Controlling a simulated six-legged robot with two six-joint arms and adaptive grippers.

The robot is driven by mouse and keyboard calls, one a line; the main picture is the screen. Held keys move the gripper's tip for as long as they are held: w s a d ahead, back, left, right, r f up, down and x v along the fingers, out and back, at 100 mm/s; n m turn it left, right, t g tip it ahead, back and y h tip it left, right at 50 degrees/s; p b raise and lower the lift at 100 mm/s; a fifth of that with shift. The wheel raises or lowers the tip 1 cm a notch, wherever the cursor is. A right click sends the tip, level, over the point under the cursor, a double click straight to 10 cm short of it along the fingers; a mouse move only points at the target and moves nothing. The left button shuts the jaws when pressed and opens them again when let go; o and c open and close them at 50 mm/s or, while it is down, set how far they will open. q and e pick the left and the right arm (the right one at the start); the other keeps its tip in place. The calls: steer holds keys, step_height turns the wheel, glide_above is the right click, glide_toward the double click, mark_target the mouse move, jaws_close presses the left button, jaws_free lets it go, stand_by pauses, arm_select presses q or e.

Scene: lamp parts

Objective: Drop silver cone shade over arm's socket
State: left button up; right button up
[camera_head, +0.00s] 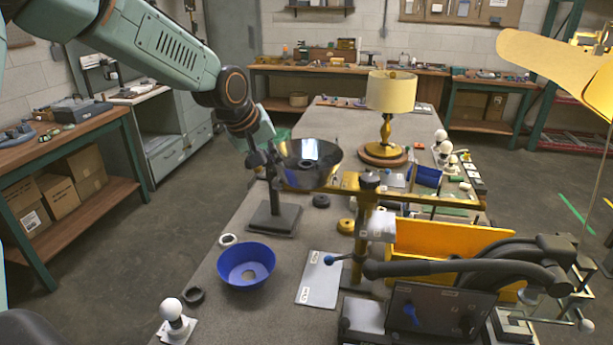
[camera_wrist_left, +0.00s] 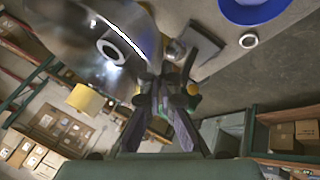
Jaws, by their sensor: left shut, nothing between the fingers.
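The silver cone shade (camera_head: 310,168) is a mirror-like cone with a small collar at its centre. It is raised above the bench beside a dark stand (camera_head: 275,218) with a square base. Its wide reflective surface fills the upper left of the left wrist view (camera_wrist_left: 75,45). My left gripper (camera_head: 262,165) is at the shade's left edge near the top of the stand. Its fingers (camera_wrist_left: 163,85) are shut with nothing between them. Whether they touch the shade or stand is unclear. I cannot clearly pick out the arm's socket. My right gripper does not show.
A blue bowl-shaped shade (camera_head: 246,265), dark ring (camera_head: 193,295) and bulb (camera_head: 171,308) are at the bench's front left. A brass crossbar (camera_head: 425,197), orange bin (camera_head: 440,243) and dark jointed arm (camera_head: 455,268) crowd the right. A lit-coloured lamp (camera_head: 391,92) stands behind.

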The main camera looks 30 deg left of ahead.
arm_select(q)
steer(key=o, duration=0.6)
steer(key=shift+o, duration=0.2)
steer(key=v, duration=0.7)
steer(key=shift+r, duration=0.2)
steer(key=shift+s, duration=0.1)
